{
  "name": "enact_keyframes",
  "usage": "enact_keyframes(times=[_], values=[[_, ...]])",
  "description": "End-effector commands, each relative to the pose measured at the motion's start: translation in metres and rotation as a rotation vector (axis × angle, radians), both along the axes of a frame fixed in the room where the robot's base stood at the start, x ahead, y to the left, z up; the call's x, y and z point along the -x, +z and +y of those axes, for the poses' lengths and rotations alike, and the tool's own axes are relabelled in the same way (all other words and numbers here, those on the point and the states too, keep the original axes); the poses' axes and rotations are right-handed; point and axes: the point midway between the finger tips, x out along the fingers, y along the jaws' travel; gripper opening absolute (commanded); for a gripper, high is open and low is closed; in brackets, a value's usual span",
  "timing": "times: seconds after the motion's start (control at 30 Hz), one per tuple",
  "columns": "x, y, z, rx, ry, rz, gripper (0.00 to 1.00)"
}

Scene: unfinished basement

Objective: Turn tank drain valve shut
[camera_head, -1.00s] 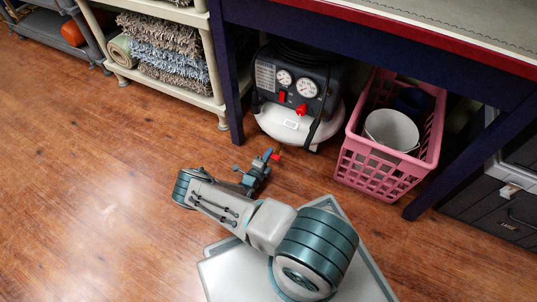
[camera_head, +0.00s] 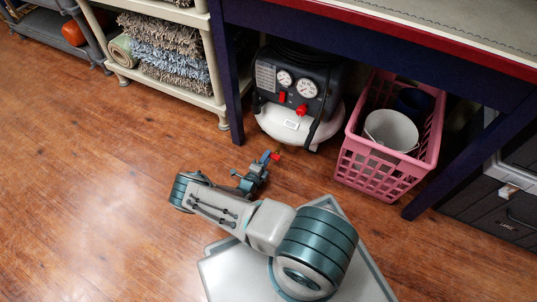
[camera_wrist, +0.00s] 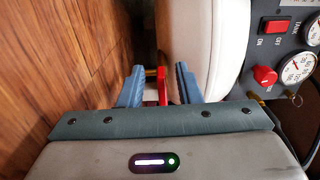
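The air compressor with its white tank (camera_head: 287,126) stands on the floor under the workbench. In the wrist view the white tank (camera_wrist: 190,45) fills the upper middle. The red drain valve handle (camera_wrist: 162,86) sits beside the tank, with a bit of brass fitting (camera_wrist: 151,74) next to it. My gripper (camera_wrist: 160,86) is open, with one blue finger on each side of the red handle and gaps showing. In the head view my gripper (camera_head: 268,158) is low in front of the tank, and the red handle (camera_head: 277,156) shows at its tips.
A pink crate (camera_head: 378,167) holding a white bucket (camera_head: 391,130) stands right of the compressor. A dark blue bench leg (camera_head: 229,85) and a shelf of rugs (camera_head: 165,50) are to the left. The wood floor (camera_head: 90,190) at left is clear.

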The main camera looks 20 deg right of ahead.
Motion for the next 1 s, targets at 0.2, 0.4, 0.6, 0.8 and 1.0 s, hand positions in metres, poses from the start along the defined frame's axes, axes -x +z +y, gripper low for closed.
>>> enact_keyframes(times=[0.2,0.4,0.6,0.8,1.0], values=[[0.031,0.004,0.041,0.001,0.004,0.003,0.31],[0.057,0.002,0.072,0.0,0.003,0.002,0.31],[0.07,0.001,0.089,0.0,0.001,0.002,0.31],[0.073,0.0,0.092,0.001,0.0,0.002,0.31],[0.073,0.0,0.092,0.001,0.0,0.002,0.31]])
